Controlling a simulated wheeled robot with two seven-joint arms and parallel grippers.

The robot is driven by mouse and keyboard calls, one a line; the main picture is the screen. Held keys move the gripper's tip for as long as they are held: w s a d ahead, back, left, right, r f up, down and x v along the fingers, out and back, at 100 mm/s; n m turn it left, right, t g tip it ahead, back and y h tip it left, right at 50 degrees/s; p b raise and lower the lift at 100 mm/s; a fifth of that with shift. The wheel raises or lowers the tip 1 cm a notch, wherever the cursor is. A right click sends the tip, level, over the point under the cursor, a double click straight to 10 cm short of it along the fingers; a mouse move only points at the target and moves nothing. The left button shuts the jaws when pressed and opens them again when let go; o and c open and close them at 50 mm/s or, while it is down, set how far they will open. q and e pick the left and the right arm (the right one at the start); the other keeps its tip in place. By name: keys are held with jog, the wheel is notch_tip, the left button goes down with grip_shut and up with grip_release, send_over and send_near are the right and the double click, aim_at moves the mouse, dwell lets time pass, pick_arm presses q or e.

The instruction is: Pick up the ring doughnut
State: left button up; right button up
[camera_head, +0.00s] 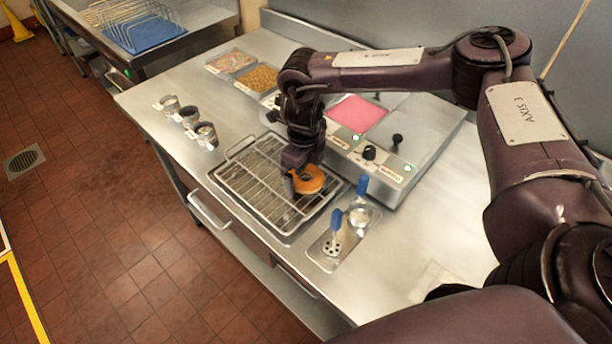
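The ring doughnut (311,180) is golden brown and sits at the right part of the wire rack (249,176) on the steel counter. My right gripper (300,182) is pointed down at the doughnut, at its left side. One dark finger shows against the ring near its hole. The other finger is hidden, so I cannot tell whether the gripper is closed on it. I also cannot tell whether the doughnut touches the rack. My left gripper is not in view.
A glaze unit with a pink pool (357,114) and knobs stands behind the rack. Blue-handled tools (337,222) lie in a holder to the right. Small metal cups (206,136) stand at the left, and topping trays (257,79) at the back. The front right counter is mostly clear.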

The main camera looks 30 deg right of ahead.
jog(key=c, duration=0.9)
jog(key=shift+r, duration=0.1)
